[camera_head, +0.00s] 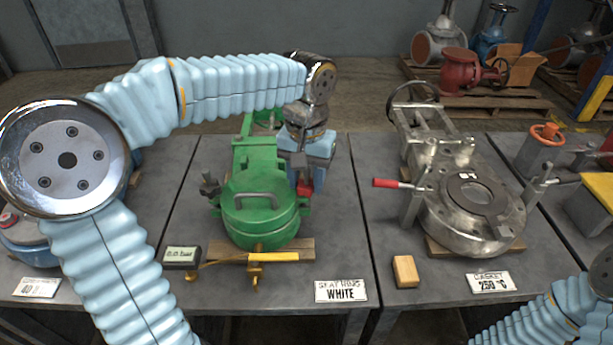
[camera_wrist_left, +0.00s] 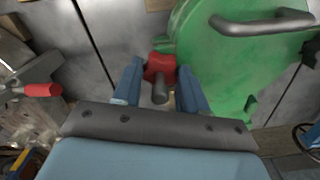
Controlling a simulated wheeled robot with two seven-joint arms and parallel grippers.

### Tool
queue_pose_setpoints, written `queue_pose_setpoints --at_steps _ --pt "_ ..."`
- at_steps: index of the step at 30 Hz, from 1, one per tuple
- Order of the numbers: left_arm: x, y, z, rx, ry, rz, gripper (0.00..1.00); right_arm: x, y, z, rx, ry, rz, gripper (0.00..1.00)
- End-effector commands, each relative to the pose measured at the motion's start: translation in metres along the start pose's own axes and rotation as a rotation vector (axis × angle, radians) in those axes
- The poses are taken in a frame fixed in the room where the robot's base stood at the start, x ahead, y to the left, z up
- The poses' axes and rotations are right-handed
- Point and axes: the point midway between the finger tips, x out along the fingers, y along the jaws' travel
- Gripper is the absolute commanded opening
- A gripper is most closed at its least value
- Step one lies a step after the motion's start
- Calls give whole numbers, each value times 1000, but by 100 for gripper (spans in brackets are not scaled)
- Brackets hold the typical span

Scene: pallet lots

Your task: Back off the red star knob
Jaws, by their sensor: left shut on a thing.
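The red star knob (camera_head: 305,188) is on the right side of the green valve body (camera_head: 260,212) on the middle table. My left gripper (camera_head: 308,180) reaches down over it from above, and its tips are partly hidden in the head view. In the left wrist view the red star knob (camera_wrist_left: 160,67) sits between the two blue fingers (camera_wrist_left: 158,88), which are shut on it. A dark round stem shows at the knob's middle. My right gripper is out of view; only a part of my right arm shows at the lower right.
A grey valve (camera_head: 470,205) with a red-handled lever (camera_head: 385,183) stands on the table to the right. A wooden block (camera_head: 405,271) lies in front of it. A black box (camera_head: 182,257) and a yellow-handled tool (camera_head: 270,257) are near the green valve's front.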

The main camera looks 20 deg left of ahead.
Motion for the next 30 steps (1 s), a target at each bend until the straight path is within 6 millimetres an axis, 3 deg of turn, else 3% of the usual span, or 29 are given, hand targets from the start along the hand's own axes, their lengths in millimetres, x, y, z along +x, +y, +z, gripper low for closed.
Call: queue_pose_setpoints --at_steps 30 --pt "-1 0 0 -923 2 1 12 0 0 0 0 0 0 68"
